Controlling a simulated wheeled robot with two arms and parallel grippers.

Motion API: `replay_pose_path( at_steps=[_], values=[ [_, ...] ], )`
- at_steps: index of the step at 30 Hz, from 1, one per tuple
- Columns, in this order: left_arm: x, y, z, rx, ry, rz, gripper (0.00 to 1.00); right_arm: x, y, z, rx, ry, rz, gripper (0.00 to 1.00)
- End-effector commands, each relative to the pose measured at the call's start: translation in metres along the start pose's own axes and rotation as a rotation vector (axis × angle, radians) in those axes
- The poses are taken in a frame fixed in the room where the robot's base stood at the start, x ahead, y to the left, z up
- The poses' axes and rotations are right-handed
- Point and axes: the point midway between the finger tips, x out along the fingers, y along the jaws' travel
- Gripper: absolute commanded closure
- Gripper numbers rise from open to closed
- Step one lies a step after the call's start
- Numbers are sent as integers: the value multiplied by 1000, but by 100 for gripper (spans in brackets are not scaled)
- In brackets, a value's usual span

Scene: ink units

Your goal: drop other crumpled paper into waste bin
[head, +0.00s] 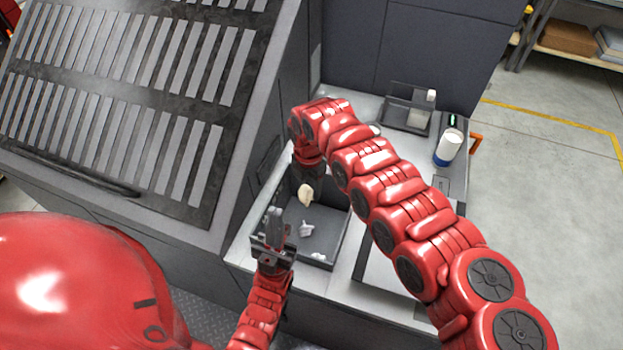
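The waste bin (326,221) is an open dark grey box at the left end of the light counter. Two pale crumpled papers lie inside, one near the middle (306,229) and one at the near edge (318,256). A larger cream crumpled paper (306,194) is at the far left part of the bin, directly under my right gripper (307,180). That gripper points down, its fingers are mostly hidden, and I cannot tell whether it grips the paper. My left gripper (273,222) points up beside the bin's near left side, fingers close together, with nothing seen between them.
A clear-sided container (408,108) stands at the back of the counter. A white bottle with a blue base (448,148) stands at the right on a grey device. A slanted slatted panel (130,90) rises at the left. My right arm crosses above the counter.

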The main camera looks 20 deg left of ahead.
Motion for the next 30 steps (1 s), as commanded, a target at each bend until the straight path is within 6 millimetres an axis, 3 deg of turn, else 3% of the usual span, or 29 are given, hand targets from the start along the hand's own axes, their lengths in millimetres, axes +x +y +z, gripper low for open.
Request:
replay_pose_path(
  at_steps=[9, 20, 21, 26, 30],
  values=[
    [-16, 1, 3, 0, 0, 0, 100, 42, 0, 0, 1, -1, 1, 100],
    [-17, 1, 3, 0, 0, 0, 100, 47, 0, 1, 1, -2, 1, 100],
    [-17, 1, 3, 0, 0, 0, 100, 47, 0, 1, 1, -2, 1, 45],
    [-17, 1, 3, 0, 1, 0, 100, 47, 0, 1, 1, -2, 1, 16],
    [-17, 1, 3, 0, 0, 0, 100, 47, 0, 1, 1, -2, 0, 15]
  ],
)
